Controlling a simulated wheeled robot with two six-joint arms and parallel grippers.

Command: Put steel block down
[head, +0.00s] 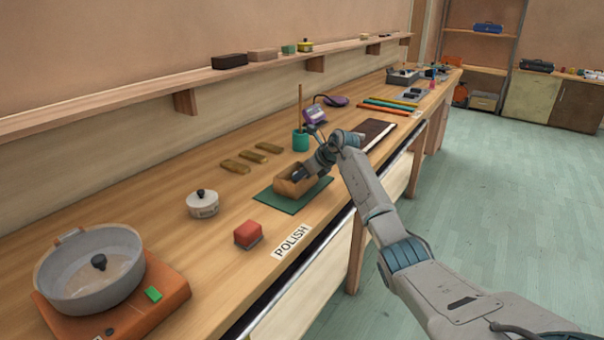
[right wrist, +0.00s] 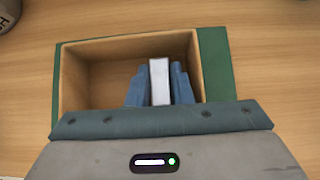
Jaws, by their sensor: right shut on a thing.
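The steel block (right wrist: 159,82) shows in the right wrist view as a narrow pale grey piece between the two blue fingers of my right gripper (right wrist: 160,88). The gripper is shut on it. Block and fingertips are inside the outline of an open wooden box (right wrist: 77,85); I cannot tell whether the block touches its floor. In the head view the box (head: 289,189) sits on a green mat (head: 272,202), my right gripper (head: 301,174) reaches into it, and the block is hidden. My left gripper is not in view.
A red block (head: 248,234) and a POLISH label (head: 291,241) are on the bench in front of the mat. A lidded white pot (head: 202,205) stands left, a teal cup (head: 300,141) behind. Several brown bars (head: 252,156) lie behind the box. A large pan (head: 90,275) sits front left.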

